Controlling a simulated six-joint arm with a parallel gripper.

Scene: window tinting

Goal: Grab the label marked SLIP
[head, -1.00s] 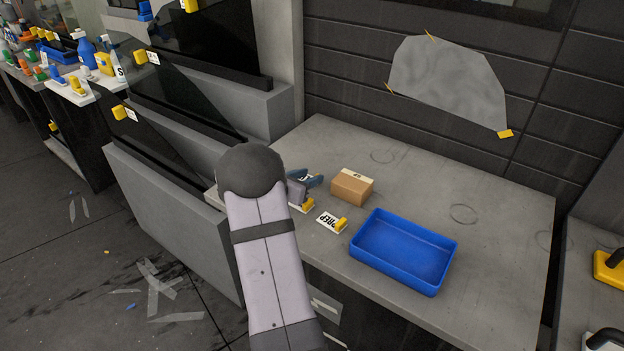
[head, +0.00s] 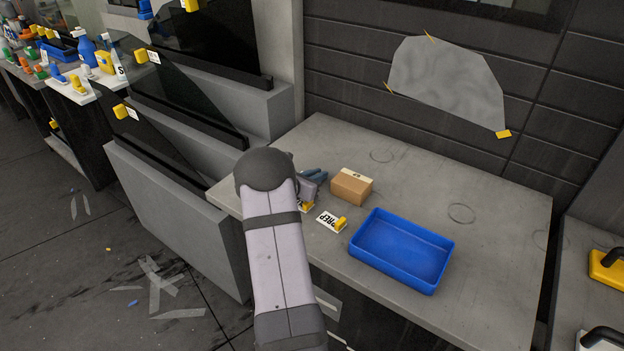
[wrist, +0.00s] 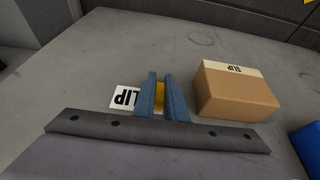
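The SLIP label is a white card (wrist: 125,98) with black letters, upside down in the wrist view, lying on the grey bench. A yellow block (wrist: 160,94) on it shows between the two blue fingers of my gripper (wrist: 162,90). The fingers stand one on each side of the block and cover part of the card. I cannot tell whether they touch it. In the head view, my gripper (head: 313,177) is low over the bench, largely hidden by my wrist, and a yellow bit (head: 306,207) shows below it.
A cardboard box (head: 351,187), also lettered SLIP on its top strip (wrist: 235,69), stands just right of my gripper. A PREP label (head: 327,218) with a yellow block lies nearer the front edge. A blue tray (head: 400,285) is farther right. The back of the bench is clear.

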